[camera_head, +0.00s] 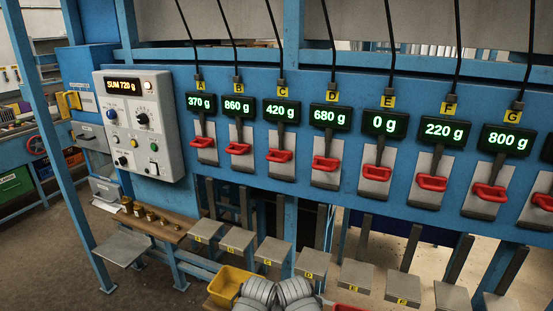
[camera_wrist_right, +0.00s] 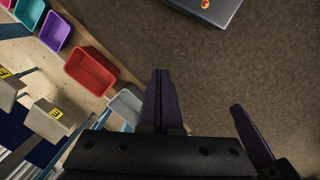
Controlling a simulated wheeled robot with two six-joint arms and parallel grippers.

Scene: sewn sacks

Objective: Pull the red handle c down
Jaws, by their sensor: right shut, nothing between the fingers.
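The red handle c (camera_head: 280,155) is on a grey plate on the blue panel, under the yellow C label (camera_head: 281,91) and a display (camera_head: 281,111) reading 420 g. My left gripper is not in view.
Similar red handles flank it, including B (camera_head: 238,149) and D (camera_head: 325,163). A control box (camera_head: 140,125) reading SUM 720 g is at left. Small labelled platforms and a yellow bin (camera_head: 228,284) stand below. The wrist view shows a red bin (camera_wrist_right: 90,72).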

